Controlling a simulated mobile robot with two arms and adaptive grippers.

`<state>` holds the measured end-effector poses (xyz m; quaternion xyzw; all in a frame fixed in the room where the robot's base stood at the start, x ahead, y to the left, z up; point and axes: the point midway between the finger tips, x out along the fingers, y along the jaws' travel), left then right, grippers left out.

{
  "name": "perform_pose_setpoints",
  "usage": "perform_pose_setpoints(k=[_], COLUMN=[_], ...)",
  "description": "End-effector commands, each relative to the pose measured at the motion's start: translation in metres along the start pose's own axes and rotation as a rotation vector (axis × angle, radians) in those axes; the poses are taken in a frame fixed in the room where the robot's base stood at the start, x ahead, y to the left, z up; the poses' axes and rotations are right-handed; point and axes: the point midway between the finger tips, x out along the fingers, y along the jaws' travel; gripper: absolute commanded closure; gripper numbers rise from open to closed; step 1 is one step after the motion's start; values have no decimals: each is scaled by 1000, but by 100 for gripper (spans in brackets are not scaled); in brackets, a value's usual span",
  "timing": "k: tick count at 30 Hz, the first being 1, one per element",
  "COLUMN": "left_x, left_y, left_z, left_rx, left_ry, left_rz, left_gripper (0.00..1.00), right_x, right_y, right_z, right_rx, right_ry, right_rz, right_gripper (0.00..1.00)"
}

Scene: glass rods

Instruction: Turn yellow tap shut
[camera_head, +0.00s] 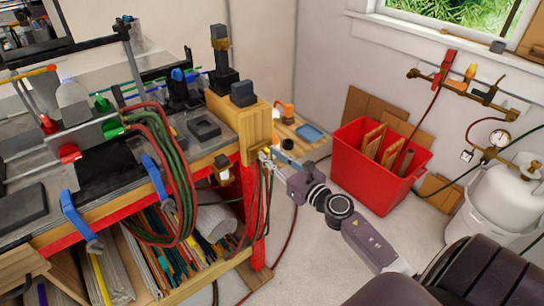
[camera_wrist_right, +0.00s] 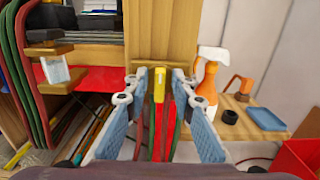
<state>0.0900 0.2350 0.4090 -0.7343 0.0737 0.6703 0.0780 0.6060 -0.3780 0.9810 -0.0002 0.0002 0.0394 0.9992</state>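A small yellow tap (camera_wrist_right: 159,86) points downward on the front of the wooden post at the bench corner, with a red and a green hose below it. My right gripper (camera_wrist_right: 155,84) is open, with one blue-padded finger on each side of the tap. Gaps show between the fingers and the tap in the right wrist view. In the head view my right gripper (camera_head: 266,156) reaches the bench corner from the right, and the tap there is too small to make out clearly. My left gripper is in neither view.
Red and green hoses (camera_head: 170,150) hang at the bench front. An orange-and-white spray bottle (camera_wrist_right: 208,75) and a blue tray (camera_wrist_right: 266,118) stand right of the post. A red bin (camera_head: 375,180) stands on the floor. A wall manifold (camera_head: 465,85) also has coloured taps.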

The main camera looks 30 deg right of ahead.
Motion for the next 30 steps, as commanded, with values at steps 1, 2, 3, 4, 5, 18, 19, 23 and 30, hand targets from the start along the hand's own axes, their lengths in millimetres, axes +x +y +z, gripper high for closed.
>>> perform_pose_setpoints(k=[1, 2, 3, 4, 5, 18, 19, 23, 30], left_x=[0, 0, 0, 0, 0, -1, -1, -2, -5], left_y=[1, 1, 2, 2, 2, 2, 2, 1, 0], left_z=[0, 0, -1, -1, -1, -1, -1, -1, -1], left_rx=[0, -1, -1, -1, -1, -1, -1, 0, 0], left_ry=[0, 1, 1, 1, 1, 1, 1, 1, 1], left_rz=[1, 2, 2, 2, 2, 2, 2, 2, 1], left_gripper=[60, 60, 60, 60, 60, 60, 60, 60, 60], right_x=[0, 0, 0, 0, 0, 0, 0, 0, 0], right_y=[0, 0, 0, 0, 0, -1, -1, -2, -4], right_z=[0, 0, 0, 0, 0, 0, 0, 0, 0], right_rx=[0, 0, 0, 0, 0, 40, 51, 120, 319], right_ry=[0, 0, 0, 0, 0, 0, 0, 0, 1], right_rz=[0, 0, 0, 0, 0, 0, 0, 0, -1], right_gripper=[85, 88, 92, 96, 99, 100, 100, 100, 100])
